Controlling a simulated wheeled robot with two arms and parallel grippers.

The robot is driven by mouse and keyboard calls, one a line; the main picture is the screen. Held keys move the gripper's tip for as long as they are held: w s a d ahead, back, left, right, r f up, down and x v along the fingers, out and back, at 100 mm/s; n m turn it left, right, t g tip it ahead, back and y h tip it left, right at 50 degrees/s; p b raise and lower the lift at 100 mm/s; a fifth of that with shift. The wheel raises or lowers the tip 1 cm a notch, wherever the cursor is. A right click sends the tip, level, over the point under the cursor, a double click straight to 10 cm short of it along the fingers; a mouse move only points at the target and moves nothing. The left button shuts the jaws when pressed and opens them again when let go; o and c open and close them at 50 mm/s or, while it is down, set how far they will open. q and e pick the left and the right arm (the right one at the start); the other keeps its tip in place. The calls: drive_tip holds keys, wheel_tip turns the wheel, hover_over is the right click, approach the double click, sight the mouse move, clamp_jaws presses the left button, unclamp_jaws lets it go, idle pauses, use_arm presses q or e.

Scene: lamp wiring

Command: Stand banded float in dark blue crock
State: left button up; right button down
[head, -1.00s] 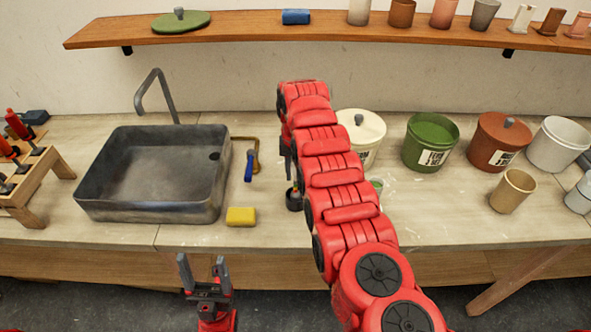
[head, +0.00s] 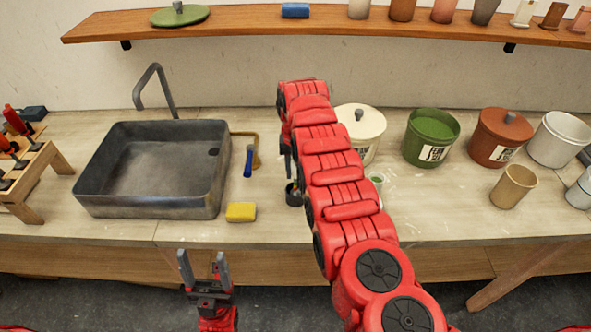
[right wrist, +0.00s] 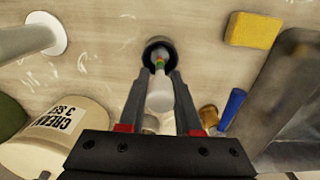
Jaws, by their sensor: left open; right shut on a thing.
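The dark blue crock (head: 294,196) is a small, dark, round pot on the bench, right of the yellow sponge. It also shows in the right wrist view (right wrist: 148,55). My right gripper (right wrist: 162,82) is shut on the banded float (right wrist: 160,97), which has a pale body and red and green bands near its far end. That end shows within the crock's mouth in the right wrist view; whether it touches the bottom is hidden. In the head view my right gripper (head: 290,163) is mostly hidden behind my arm. My left gripper (head: 203,268) is open and empty, in front of the bench.
A grey sink (head: 150,208) and yellow sponge (head: 241,212) lie left of the crock, with a blue-handled tool (head: 248,161) behind the sponge.

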drive_tip(key=shift+f, duration=0.3)
drive_tip(key=c, duration=0.5)
unclamp_jaws()
drive_tip(key=shift+r+b, duration=0.4)
drive_tip(key=shift+r, duration=0.1)
wheel_tip(320, 180, up, 7)
drive_tip(key=shift+w+r+b, duration=0.1)
drive_tip(key=shift+b, duration=0.65)
drive_tip(key=shift+r+p, duration=4.4)
drive_tip(key=shift+r, duration=0.25)
